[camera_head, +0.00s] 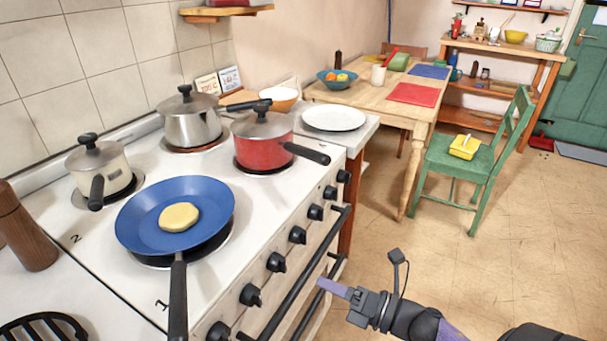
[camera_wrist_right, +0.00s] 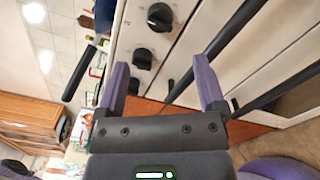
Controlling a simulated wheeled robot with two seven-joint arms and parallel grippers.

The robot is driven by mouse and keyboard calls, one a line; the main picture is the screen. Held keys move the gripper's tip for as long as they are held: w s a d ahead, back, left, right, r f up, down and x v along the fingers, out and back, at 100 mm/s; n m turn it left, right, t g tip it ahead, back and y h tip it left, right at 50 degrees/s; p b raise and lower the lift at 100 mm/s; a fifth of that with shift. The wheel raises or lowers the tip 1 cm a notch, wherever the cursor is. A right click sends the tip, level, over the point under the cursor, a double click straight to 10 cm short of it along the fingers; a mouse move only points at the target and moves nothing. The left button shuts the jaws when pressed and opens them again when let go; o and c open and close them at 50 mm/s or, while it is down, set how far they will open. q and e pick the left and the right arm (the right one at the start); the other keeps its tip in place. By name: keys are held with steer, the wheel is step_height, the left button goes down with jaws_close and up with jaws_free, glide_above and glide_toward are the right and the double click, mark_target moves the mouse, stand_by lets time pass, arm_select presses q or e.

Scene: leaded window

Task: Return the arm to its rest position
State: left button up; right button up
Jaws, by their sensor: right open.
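My right gripper (camera_head: 336,288) is in front of the stove, at the lower middle of the head view, beside the oven handle and apart from the cooktop. In the right wrist view its two purple fingers (camera_wrist_right: 160,85) stand wide apart with nothing between them. Stove knobs (camera_wrist_right: 152,18) and the oven's dark bars show beyond the fingers. My left gripper does not show in either view.
A blue pan (camera_head: 140,215) with a pale round patty (camera_head: 179,217) sits on the front burner. A red pot (camera_head: 263,142), a steel pot (camera_head: 190,122) and a cream pot (camera_head: 100,168) stand on other burners. The floor (camera_head: 500,250) to the right is clear.

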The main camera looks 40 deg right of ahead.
steer(key=s+f+m+g+h, duration=0.4)
steer(key=s+f+m, duration=0.2)
steer(key=f+m, duration=0.4)
steer(key=s+f+m+g+h, duration=0.4)
steer(key=f+m, duration=0.3)
steer(key=f, duration=0.6)
steer(key=s+a+f+m+g, duration=0.2)
steer(key=s+f+m+g, duration=0.1)
steer(key=s, duration=0.4)
steer(key=s+a+f+m+g, duration=0.3)
steer(key=s, duration=0.5)
steer(key=s+a+f+m+g, duration=0.2)
steer(key=s+f+m+g, duration=0.1)
steer(key=s, duration=0.5)
steer(key=shift+a+f, duration=0.15)
